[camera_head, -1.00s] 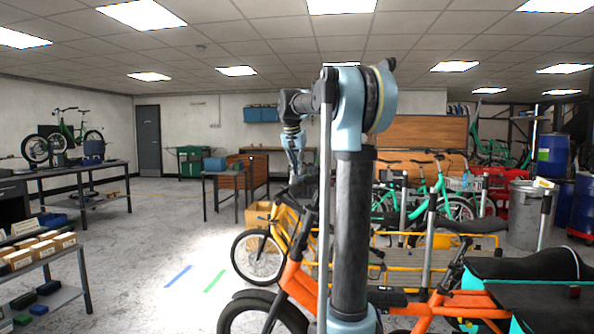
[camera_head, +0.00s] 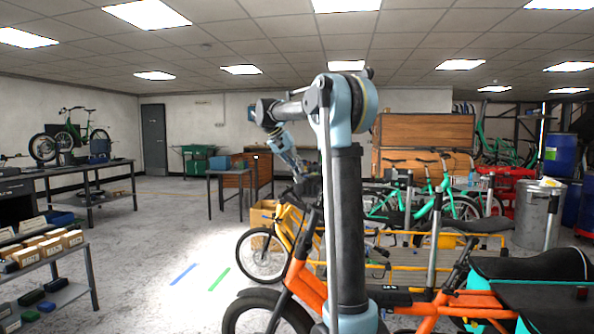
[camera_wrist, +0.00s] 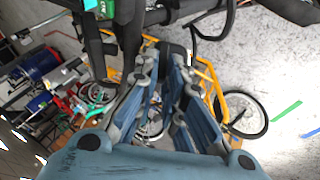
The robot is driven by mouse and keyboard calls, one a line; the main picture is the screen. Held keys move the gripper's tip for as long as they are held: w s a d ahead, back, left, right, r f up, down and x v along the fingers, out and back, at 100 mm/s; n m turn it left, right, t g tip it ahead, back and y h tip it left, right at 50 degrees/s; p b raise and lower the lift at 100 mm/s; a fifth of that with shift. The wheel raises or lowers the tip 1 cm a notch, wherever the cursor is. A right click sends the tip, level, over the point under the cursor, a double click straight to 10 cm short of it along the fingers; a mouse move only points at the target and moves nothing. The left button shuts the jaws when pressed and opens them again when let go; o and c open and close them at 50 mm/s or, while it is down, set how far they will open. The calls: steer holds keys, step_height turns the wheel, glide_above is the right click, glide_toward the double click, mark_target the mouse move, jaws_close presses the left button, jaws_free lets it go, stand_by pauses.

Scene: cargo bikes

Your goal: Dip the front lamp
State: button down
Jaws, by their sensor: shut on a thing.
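The orange cargo bike (camera_head: 302,283) stands in front of me, its dark handlebar and stem at the top of its front tube. My gripper (camera_head: 308,188) is at this handlebar, left of my arm's column. In the wrist view my gripper (camera_wrist: 168,58) has its two blue-grey fingers close together below the black handlebar (camera_wrist: 185,10). They are shut on a small dark part between their tips, which seems to be the front lamp (camera_wrist: 173,54). Its outline and tilt are mostly hidden by the fingers.
A yellow cargo bike (camera_head: 289,222) stands just behind the orange one. Teal bikes (camera_head: 433,205) stand farther back. A shelf with small boxes (camera_head: 46,254) is at the left. The floor with blue and green tape strips (camera_head: 219,279) is clear.

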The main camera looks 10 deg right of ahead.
steer(key=c, duration=1.7)
jaws_free()
steer(key=shift+a, duration=0.15)
steer(key=v, duration=1.2)
steer(key=shift+w, duration=0.15)
